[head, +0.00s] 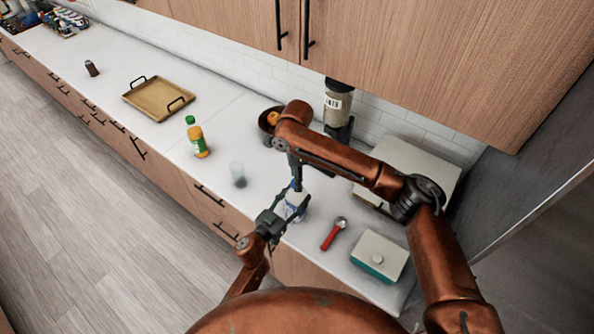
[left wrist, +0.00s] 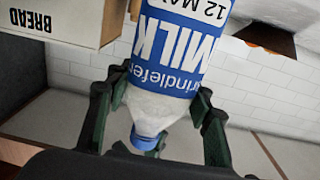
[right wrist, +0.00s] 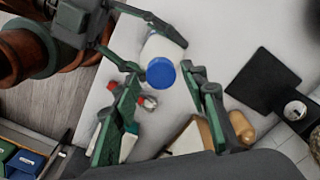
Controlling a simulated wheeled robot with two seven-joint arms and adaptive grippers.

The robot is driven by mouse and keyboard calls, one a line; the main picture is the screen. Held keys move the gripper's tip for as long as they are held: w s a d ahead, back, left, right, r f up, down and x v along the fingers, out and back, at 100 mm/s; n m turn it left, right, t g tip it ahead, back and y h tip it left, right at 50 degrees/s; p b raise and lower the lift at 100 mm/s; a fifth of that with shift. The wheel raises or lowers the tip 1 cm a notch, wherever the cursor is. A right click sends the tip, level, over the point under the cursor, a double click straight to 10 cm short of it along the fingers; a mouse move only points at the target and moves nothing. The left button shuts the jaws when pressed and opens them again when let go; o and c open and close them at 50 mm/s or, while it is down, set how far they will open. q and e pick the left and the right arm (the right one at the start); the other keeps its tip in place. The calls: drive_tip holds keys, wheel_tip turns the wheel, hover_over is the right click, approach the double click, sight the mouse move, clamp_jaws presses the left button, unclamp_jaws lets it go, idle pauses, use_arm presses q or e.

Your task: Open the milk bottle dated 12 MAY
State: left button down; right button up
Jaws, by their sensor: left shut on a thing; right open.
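The milk bottle (head: 294,206) stands on the counter, white with a blue label. The left wrist view shows its label (left wrist: 188,35), reading MILK and 12 MAY. My left gripper (head: 284,213) is shut around the bottle's body from the side. The blue cap (right wrist: 160,73) is on the bottle, seen from above in the right wrist view. My right gripper (head: 297,180) is open above the bottle. In the right wrist view its fingers (right wrist: 163,80) lie on either side of the cap; I cannot tell whether they touch it.
A clear glass (head: 238,174) and a juice bottle (head: 197,141) stand to the left. A red-handled tool (head: 334,234) and a teal box with a pale lid (head: 380,256) lie to the right. A bread box (head: 425,165) and a grinder (head: 338,103) stand behind.

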drive_tip(key=shift+f, duration=0.55)
